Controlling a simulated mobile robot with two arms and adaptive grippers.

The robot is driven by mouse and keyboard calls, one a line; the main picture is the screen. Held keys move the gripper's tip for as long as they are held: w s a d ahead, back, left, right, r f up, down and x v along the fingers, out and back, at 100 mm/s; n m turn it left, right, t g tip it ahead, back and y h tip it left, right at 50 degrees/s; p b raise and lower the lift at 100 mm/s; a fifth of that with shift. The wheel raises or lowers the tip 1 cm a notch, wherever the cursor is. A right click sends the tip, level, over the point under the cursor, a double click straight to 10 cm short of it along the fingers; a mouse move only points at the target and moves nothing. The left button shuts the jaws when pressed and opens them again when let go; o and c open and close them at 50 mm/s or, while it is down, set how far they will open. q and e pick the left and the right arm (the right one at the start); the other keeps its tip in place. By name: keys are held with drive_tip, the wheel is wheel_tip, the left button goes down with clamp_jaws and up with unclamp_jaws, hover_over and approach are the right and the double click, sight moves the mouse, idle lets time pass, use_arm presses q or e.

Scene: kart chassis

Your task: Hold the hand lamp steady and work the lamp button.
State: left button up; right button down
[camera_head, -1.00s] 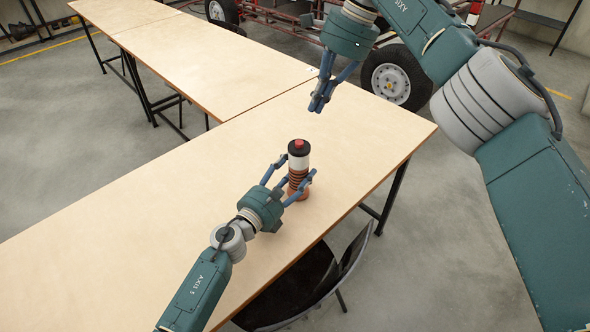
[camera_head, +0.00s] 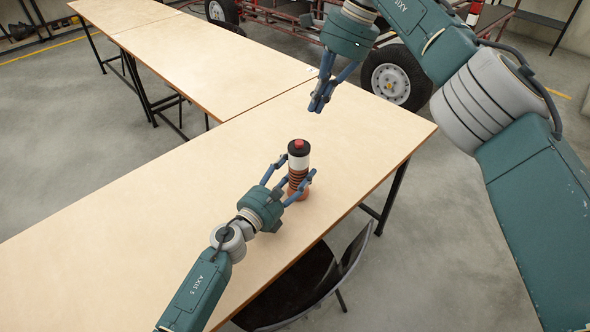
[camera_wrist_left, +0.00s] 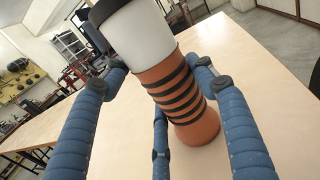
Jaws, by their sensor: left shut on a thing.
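The hand lamp (camera_head: 299,163) stands upright on the wooden table, with a ribbed orange grip, a white band, a black top and a red button (camera_head: 299,143) on top. My left gripper (camera_head: 293,180) is shut on its ribbed grip from the lower left. In the left wrist view the lamp (camera_wrist_left: 172,85) sits between my blue fingers; its top is cut off there and the button is out of that picture. My right gripper (camera_head: 318,106) hangs above the table, up and right of the lamp, apart from it. Its fingertips are close together with nothing seen between them.
The wooden table (camera_head: 150,215) is otherwise bare. A dark chair (camera_head: 300,285) stands at its near right edge. A second table (camera_head: 130,20) joins at the back left. A kart chassis with a wheel (camera_head: 392,82) stands behind.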

sight(304, 147)
use_arm(q)
drive_tip(key=shift+f, duration=0.1)
drive_tip(key=shift+a, duration=0.1)
use_arm(e)
drive_tip(key=shift+s+a+f+n+t, duration=0.2)
drive_tip(key=shift+a+f+n+t, duration=0.35)
drive_tip(key=shift+f+t, duration=0.9)
drive_tip(key=shift+s+a+f+n+t, duration=0.3)
drive_tip(key=shift+f+n+t, duration=0.5)
drive_tip(key=shift+f+t, duration=0.6)
drive_tip(key=shift+s+a+f+n+t, duration=0.1)
drive_tip(key=shift+a+f+n+t, duration=0.5)
drive_tip(key=shift+f+t, duration=0.85)
drive_tip(key=shift+d+r, duration=0.1)
